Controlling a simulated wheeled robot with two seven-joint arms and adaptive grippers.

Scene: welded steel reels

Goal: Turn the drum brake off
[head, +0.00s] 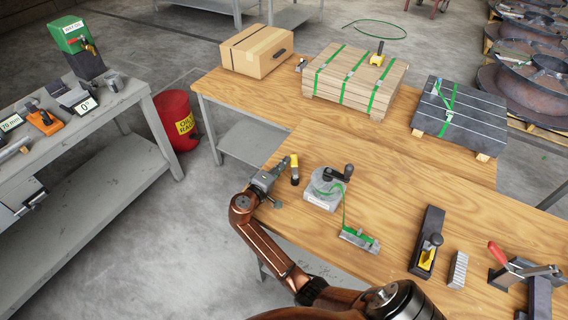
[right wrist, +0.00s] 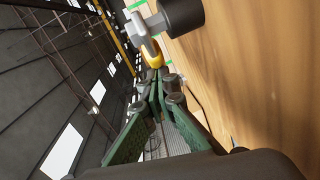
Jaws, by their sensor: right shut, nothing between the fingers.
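A grey strap drum (head: 322,197) with a black crank stands on the wooden bench, with a green strap running from it. A small upright yellow and black piece (head: 294,170) stands left of the drum; I cannot tell which part is the brake. My right gripper (head: 281,167) is shut and empty, just left of this piece. In the right wrist view my closed fingertips (right wrist: 160,80) are right by a yellow tip (right wrist: 152,56) on a pale grey part, with a black cylinder (right wrist: 182,14) beside it. I cannot tell whether they touch. My left gripper is out of view.
A grey block with green strap (head: 358,238) lies in front of the drum. A black plane-like tool (head: 427,240) and a clamp tool (head: 520,272) are to the right. Strapped planks (head: 352,82), a dark strapped stack (head: 462,115) and a carton (head: 256,50) stand behind.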

